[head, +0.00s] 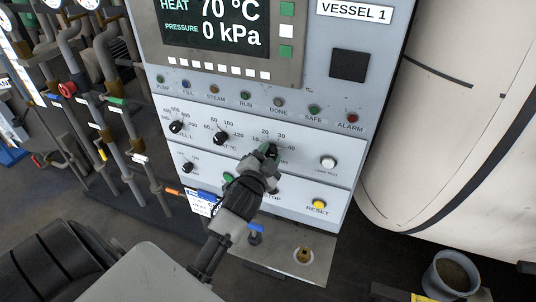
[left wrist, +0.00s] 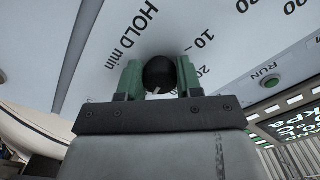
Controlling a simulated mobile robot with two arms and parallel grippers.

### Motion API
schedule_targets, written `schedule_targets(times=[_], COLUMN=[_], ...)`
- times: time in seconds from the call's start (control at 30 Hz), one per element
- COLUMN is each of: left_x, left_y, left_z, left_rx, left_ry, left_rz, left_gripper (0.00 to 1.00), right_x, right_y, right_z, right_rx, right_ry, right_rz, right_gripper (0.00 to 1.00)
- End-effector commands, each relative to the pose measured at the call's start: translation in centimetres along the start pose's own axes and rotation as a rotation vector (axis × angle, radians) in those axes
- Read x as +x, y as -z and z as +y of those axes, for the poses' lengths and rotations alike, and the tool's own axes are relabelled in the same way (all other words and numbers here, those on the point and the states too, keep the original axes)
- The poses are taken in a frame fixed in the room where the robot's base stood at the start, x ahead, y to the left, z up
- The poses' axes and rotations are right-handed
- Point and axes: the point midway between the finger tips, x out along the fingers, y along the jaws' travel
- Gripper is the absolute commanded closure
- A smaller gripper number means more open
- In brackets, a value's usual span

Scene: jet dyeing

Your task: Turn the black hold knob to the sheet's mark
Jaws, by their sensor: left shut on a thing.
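The black hold knob (left wrist: 160,73) sits on the panel between the two green fingers of my left gripper (left wrist: 160,82), which is shut on it. A small white mark shows on the knob's lower edge in the left wrist view. The label "HOLD min" and scale numbers 10 and 20 are printed around it. In the head view my left gripper (head: 268,155) reaches up to the knob and mostly hides it; numbers 10 to 40 arc above. My right gripper is out of view.
Two other black knobs (head: 176,127) (head: 220,138) sit left on the same panel, with a small switch knob (head: 187,167) below. A white lamp test button (head: 328,162) and yellow reset button (head: 319,207) are on the right. Pipes with valves stand left; a large pale vessel (head: 460,120) stands right.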

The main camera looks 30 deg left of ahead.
Motion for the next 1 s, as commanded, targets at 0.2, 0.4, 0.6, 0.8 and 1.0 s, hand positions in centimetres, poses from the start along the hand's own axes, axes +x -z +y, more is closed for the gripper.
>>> schedule_targets(times=[0.2,0.4,0.6,0.8,1.0], left_x=[0.0,0.0,-0.7,-4.1,-8.1], left_y=[0.1,0.0,-0.1,-0.3,-0.2], left_z=[0.0,0.0,0.1,0.3,0.3], left_rx=[-0.001,-0.002,-0.002,-0.002,-0.002], left_ry=[0.001,0.0,-0.001,-0.002,-0.001], left_rz=[0.002,0.001,0.0,0.0,0.0], left_gripper=[0.45,0.39,0.39,0.39,0.39], right_x=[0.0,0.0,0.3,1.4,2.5], right_y=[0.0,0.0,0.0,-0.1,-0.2], right_z=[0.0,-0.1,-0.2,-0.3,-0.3], right_rx=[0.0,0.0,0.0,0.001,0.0], right_ry=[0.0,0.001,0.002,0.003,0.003], right_rz=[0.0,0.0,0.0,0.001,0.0], right_gripper=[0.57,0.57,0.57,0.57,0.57])
